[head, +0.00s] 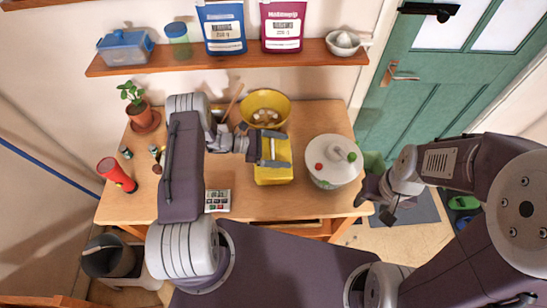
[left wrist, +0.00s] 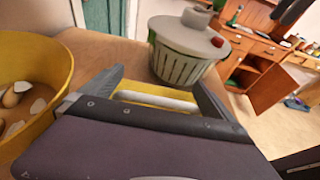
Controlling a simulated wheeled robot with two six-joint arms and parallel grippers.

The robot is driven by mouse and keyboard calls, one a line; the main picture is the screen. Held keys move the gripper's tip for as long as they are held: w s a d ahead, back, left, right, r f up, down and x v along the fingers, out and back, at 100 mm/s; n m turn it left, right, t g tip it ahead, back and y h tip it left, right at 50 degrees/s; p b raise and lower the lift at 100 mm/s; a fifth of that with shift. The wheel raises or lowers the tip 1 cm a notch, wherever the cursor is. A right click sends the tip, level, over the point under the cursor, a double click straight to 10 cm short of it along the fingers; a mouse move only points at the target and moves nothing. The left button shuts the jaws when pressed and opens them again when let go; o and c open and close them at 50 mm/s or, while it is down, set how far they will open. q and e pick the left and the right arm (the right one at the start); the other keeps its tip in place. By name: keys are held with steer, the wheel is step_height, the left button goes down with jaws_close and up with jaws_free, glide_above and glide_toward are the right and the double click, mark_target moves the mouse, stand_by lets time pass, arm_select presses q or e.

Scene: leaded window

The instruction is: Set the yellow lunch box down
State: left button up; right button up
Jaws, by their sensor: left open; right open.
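The yellow lunch box (head: 273,172) is on the wooden table (head: 252,205), between the yellow bowl and the white-lidded pot. Its far part is hidden under my left gripper (head: 272,149). In the left wrist view the box's yellow top (left wrist: 150,88) and pale handle bar (left wrist: 157,100) show between the spread fingers of my left gripper (left wrist: 160,95). Those fingers are open; I cannot tell whether they touch the box. My right gripper (head: 384,203) is open and empty, beyond the table's right edge.
A yellow bowl (head: 265,105) with eggshells stands behind the box; a white-lidded pot (head: 333,160) stands right. A calculator-like device (head: 217,201) lies front left. A potted plant (head: 142,115) and red flashlight (head: 116,174) are at left. The table's front right is clear.

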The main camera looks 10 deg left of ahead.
arm_select(q)
steer(key=shift+a, duration=0.1)
steer(key=shift+a, duration=0.15)
steer(key=c, duration=1.5)
steer(key=shift+c, duration=1)
steer(key=shift+r, duration=0.1)
